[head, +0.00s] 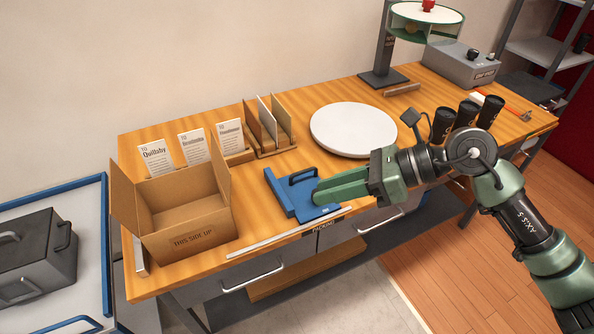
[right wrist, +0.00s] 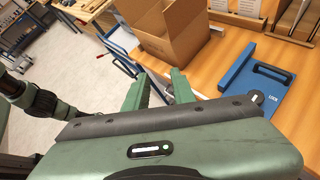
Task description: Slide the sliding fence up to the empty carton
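The sliding fence is a blue plate with a raised handle (head: 291,192), lying on the table to the right of the carton, with a clear gap between them. It also shows at the right of the right wrist view (right wrist: 240,82), with a round lock knob. The empty carton (head: 190,235) is open-topped and brown, marked "THIS SIDE UP"; it also shows in the right wrist view (right wrist: 172,40). My right gripper (head: 320,194) is at the fence's right front side in the head view. Its fingers (right wrist: 158,88) are apart with nothing held between them. Contact with the fence is unclear. My left gripper is not visible.
A pale ruler strip (head: 283,234) runs along the table's front edge. Cards (head: 192,146) and an upright divider rack (head: 268,128) stand behind. A white round turntable (head: 353,128) and black cups (head: 467,112) are at the right. Bare table lies between carton and fence.

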